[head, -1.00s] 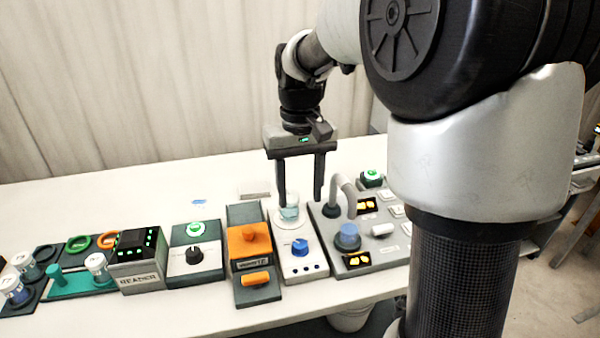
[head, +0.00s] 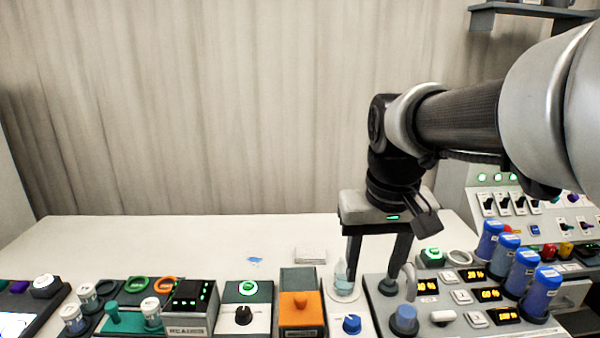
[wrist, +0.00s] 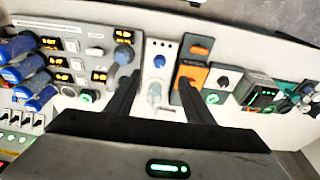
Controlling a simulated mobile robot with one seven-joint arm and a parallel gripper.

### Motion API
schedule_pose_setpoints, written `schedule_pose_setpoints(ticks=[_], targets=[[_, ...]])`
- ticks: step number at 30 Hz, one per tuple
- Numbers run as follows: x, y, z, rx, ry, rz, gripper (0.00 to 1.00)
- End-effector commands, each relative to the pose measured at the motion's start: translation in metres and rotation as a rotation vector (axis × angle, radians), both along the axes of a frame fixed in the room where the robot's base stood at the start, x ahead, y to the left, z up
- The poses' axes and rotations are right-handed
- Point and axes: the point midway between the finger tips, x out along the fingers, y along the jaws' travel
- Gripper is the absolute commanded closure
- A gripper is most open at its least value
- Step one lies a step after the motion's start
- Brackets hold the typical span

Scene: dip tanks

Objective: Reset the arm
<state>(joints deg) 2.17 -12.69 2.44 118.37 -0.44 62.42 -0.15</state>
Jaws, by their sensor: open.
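My gripper (head: 378,262) hangs over the bench in the head view, its two dark fingers pointing down and apart. It is open and nothing shows between the fingers. A small clear vessel (head: 343,282) stands on the white station with the blue knob (head: 351,324), just left of the fingers in the head view. In the wrist view the fingers (wrist: 155,90) reach toward this station, and the vessel (wrist: 154,92) appears between them in the picture. I cannot tell how far above it they are.
An orange-topped unit (head: 301,312), a green-lit dial box (head: 245,306) and the reader (head: 190,308) stand to the left. A grey panel (head: 470,300) with displays and several blue-capped cylinders (head: 541,292) is on the right. The bench behind at left is clear (head: 150,240).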

Motion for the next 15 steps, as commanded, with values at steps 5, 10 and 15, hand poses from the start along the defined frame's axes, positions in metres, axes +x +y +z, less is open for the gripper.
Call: schedule_pose_setpoints(ticks=[5, 10, 15], targets=[[-0.050, 0.000, 0.004, 0.003, -0.126, -0.002, 0.52], [-0.080, 0.000, -0.003, 0.010, -0.209, -0.005, 0.52], [-0.104, 0.000, -0.013, 0.018, -0.281, -0.006, 0.52]])
